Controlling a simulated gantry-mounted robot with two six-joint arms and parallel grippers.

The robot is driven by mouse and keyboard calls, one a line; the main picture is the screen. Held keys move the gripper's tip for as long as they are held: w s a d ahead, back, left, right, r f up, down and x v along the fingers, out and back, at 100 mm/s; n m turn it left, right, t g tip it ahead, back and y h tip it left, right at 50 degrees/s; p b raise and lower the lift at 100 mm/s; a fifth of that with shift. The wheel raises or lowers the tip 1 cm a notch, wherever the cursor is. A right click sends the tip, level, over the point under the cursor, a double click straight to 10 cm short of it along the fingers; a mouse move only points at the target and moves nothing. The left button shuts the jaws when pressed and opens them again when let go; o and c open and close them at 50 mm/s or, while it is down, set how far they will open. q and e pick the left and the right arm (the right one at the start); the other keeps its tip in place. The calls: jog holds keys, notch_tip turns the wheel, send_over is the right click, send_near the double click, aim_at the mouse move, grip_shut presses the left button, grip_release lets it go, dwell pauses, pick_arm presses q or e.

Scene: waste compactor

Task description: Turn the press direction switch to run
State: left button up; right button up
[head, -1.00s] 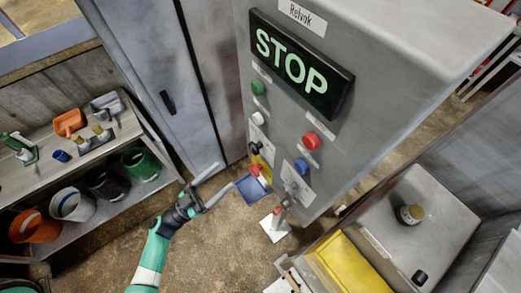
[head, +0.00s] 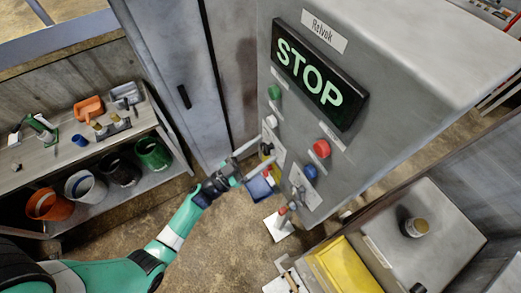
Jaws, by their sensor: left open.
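The grey control cabinet (head: 375,117) carries the switches on its front face. A black knob (head: 267,149) sits low on the left of that face, partly behind my left gripper's fingers. A second switch with a metal lever (head: 299,191) is on a light plate at the lower right. The labels are too small to read, so I cannot tell which one is the press direction switch or where it points. My left gripper (head: 261,153) is open and empty, its fingers spread in front of the black knob; contact cannot be told. My right gripper is not in view.
A lit STOP sign (head: 308,73) is above green (head: 275,91), white (head: 271,121), red (head: 321,149) and blue (head: 310,172) buttons. A shelf (head: 90,150) with buckets stands left. A grey machine with a yellow panel (head: 345,265) stands lower right.

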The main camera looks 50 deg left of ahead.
pick_arm(q)
grip_shut()
jog(key=shift+m, duration=0.5)
jog(key=m+h, duration=0.1)
jog(key=m, duration=0.2)
jog(key=m+g+h, duration=0.1)
jog(key=m+h, duration=0.1)
jog(key=m, duration=0.1)
jog(key=shift+a+m+h+b, duration=0.15)
jog(key=shift+m+h+b, duration=0.15)
jog(key=m+g+h, duration=0.1)
jog(key=m, duration=0.2)
jog(key=m+g+h, duration=0.1)
jog(key=m, duration=0.2)
jog(key=shift+g, duration=0.3)
jog(key=shift+m, duration=0.3)
grip_release()
